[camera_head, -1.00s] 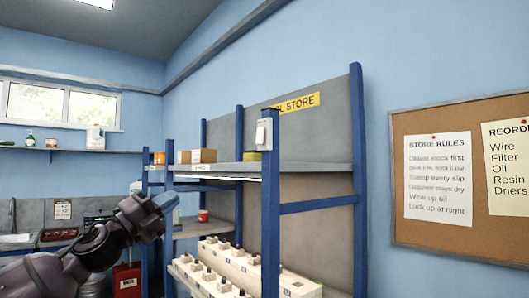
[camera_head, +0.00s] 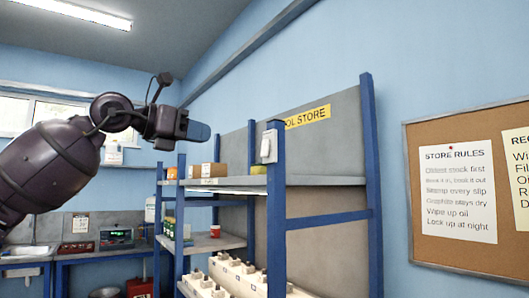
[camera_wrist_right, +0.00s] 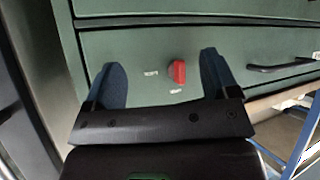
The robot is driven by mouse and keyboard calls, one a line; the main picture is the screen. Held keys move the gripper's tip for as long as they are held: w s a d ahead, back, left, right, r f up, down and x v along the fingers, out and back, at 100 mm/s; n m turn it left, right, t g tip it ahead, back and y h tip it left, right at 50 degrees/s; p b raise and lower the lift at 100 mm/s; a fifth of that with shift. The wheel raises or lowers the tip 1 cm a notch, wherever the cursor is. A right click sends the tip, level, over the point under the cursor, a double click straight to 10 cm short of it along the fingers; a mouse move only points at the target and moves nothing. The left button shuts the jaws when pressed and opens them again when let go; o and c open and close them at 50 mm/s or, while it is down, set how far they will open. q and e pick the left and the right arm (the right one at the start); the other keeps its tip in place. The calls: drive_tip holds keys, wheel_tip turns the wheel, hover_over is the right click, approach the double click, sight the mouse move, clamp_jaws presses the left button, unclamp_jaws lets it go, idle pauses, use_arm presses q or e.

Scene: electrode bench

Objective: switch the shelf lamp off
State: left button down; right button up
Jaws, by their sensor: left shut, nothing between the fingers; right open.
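A white switch box (camera_head: 268,146) is fixed near the top of the shelf rack's front blue post. The shelf lamp, a bright strip (camera_head: 228,190), shows lit under the rack's upper shelf (camera_head: 325,180). My left gripper (camera_head: 203,132) is shut and empty, raised to the left of the switch box with its tips pointing right. A gap shows in the picture between the tips and the box. My right gripper (camera_wrist_right: 162,70) is open and empty in the right wrist view, before a green drawer front (camera_wrist_right: 140,50) with a red knob (camera_wrist_right: 178,72) that appears between its fingers.
Cardboard boxes (camera_head: 213,170) stand on the upper shelf, and pale blocks with dark-topped posts (camera_head: 235,272) sit lower down. A cork board (camera_head: 455,262) hangs on the right wall. A bench with a sink (camera_head: 25,252) is at the back left.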

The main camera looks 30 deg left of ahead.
use_arm(q)
drive_tip(key=shift+s+a+f, duration=0.1)
drive_tip(key=shift+s+f, duration=0.05)
drive_tip(key=shift+f, duration=0.15)
use_arm(e)
drive_tip(key=shift+s+f, duration=0.2)
drive_tip(key=shift+s, duration=0.3)
drive_tip(key=shift+r, duration=0.15)
use_arm(q)
drive_tip(key=p, duration=0.6)
approach(263, 153)
drive_tip(key=x, duration=0.7)
drive_tip(key=shift+r, duration=0.2)
drive_tip(key=shift+w+f, duration=0.1)
drive_tip(key=shift+w, duration=0.15)
use_arm(e)
wheel_tip(263, 153, up, 7)
drive_tip(key=w, duration=0.1)
drive_tip(key=shift+w, duration=0.15)
drive_tip(key=shift+w+r, duration=0.15)
drive_tip(key=shift+w, duration=0.15)
